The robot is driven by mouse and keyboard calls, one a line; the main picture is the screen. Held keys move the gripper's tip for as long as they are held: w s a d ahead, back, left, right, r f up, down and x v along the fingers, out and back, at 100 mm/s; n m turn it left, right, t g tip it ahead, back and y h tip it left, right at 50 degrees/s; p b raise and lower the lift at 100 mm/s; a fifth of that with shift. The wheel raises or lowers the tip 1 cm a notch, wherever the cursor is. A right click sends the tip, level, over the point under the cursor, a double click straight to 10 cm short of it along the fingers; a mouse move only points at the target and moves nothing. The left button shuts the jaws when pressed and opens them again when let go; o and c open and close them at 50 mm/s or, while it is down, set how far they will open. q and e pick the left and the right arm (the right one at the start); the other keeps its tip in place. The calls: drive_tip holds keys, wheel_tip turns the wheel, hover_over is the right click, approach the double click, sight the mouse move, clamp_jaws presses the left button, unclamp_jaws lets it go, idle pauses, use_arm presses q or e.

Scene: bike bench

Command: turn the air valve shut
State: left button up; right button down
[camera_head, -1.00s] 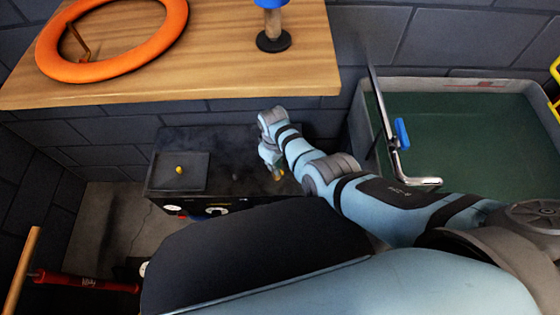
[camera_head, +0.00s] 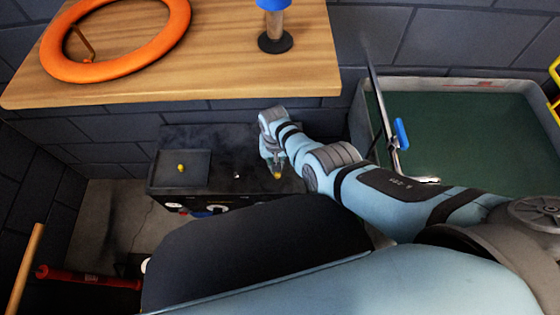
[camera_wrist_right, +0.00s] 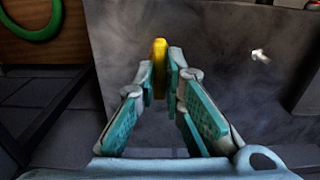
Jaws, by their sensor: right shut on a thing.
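The air valve's small yellow handle (camera_head: 277,175) is at the right end of a dark box on the floor, below the wooden bench. My right gripper (camera_head: 273,166) reaches down to it from the right. In the right wrist view the fingers of my right gripper (camera_wrist_right: 161,84) are closed on the yellow handle (camera_wrist_right: 160,60), which stands upright between the tips. My left gripper is not in view.
The dark box (camera_head: 217,140) carries a raised lid with a yellow knob (camera_head: 181,168). The wooden bench (camera_head: 215,60) overhangs behind, with an orange ring (camera_head: 75,72) on it. A green-bottomed bin (camera_head: 470,130) stands at right. A red pump (camera_head: 90,279) lies lower left.

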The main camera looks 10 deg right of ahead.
drive_tip(key=shift+w+d+r+m, duration=0.1)
drive_tip(key=shift+w+d+m, duration=0.1)
drive_tip(key=shift+m, duration=0.2)
drive_tip(key=c, duration=1.7)
unclamp_jaws()
drive_tip(key=shift+s, duration=0.1)
drive_tip(key=shift+a, duration=0.1)
drive_tip(key=shift+r, duration=0.45)
wheel_tip(320, 180, up, 11)
drive_tip(key=shift+r, duration=0.1)
drive_tip(key=shift+s, duration=0.15)
